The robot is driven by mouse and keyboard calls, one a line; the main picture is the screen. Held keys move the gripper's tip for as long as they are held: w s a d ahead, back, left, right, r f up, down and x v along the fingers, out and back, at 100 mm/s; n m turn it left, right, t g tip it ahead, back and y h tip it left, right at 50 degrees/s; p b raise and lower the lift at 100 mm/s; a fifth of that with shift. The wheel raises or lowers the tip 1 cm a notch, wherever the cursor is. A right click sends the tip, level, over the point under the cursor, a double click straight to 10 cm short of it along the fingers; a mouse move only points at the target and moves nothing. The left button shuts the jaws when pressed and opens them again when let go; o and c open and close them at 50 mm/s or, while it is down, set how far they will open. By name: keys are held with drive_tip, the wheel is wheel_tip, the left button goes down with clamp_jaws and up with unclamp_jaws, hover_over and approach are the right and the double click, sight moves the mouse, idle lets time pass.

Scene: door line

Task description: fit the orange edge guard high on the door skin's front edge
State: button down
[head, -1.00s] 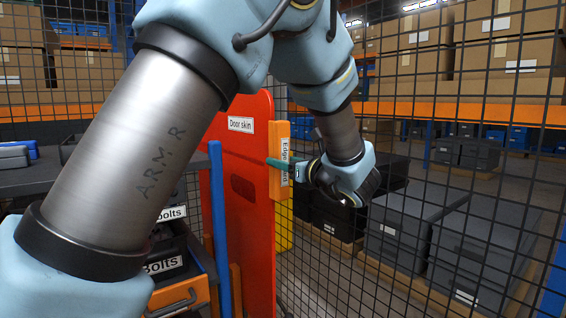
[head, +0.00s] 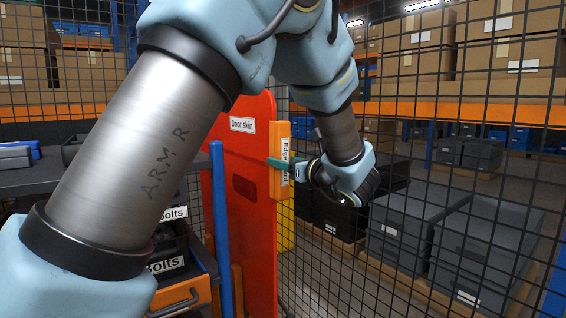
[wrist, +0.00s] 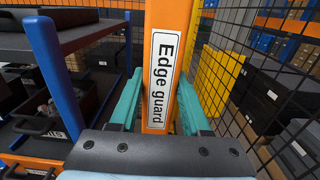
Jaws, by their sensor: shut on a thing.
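The red door skin (head: 245,215) stands upright in the middle of the head view, with a white "Door skin" label near its top. The orange edge guard (head: 281,135) is upright along the door skin's right edge, high up; whether it is seated on that edge or only close to it I cannot tell. My gripper (head: 279,163) is shut on the edge guard from the right. In the wrist view the edge guard (wrist: 158,20) stands between the teal fingers, its label facing the camera. The door skin is hidden behind it there.
A wire mesh fence (head: 440,190) runs behind and to the right, with dark bins (head: 405,225) beyond. A blue post (head: 219,235) and a workbench (head: 95,178) with bolt bins stand left of the door skin. A yellow piece (head: 285,225) shows below the edge guard.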

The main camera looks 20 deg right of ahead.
drive_tip(key=shift+w+a, duration=0.25)
drive_tip(key=shift+w, duration=0.95)
idle(0.5)
drive_tip(key=shift+c, duration=1.4)
unclamp_jaws()
drive_tip(key=s+d+b, duration=0.2)
drive_tip(key=s, duration=0.8)
drive_tip(key=shift+s, duration=0.3)
